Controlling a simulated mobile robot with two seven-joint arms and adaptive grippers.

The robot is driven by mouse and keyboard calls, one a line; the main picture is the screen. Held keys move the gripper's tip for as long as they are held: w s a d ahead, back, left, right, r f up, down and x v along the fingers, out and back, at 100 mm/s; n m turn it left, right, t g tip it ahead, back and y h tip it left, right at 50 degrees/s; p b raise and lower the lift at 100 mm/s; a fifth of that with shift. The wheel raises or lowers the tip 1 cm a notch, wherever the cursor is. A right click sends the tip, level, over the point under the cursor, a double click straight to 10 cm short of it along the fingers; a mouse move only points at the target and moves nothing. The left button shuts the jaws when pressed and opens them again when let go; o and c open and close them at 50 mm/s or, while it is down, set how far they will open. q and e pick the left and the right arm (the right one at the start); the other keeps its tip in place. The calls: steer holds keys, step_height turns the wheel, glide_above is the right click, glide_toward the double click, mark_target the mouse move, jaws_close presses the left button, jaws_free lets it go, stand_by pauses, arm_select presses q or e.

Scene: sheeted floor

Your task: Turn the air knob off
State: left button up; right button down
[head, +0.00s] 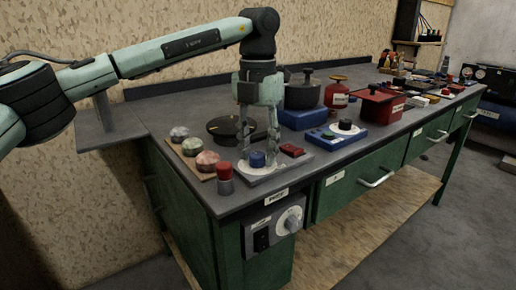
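My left gripper (258,150) points straight down over the near end of the workbench. I cannot tell whether the fingers touch the knob. No label naming the air knob is readable. A white round dial (290,219) sits on a grey control box on the bench front, below the gripper. My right gripper is not in view.
A red-topped cylinder (224,177), several round lumps on a wooden board (187,160) and a dark round disc (222,128) are left of the gripper. A red block (292,150), a blue base with a black knob (345,125) and pots stand to the right. Several tools crowd the far end.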

mark_target(258, 154)
arm_select(q)
steer(key=shift+o, duration=0.4)
step_height(258, 154, up, 12)
stand_by(0.4)
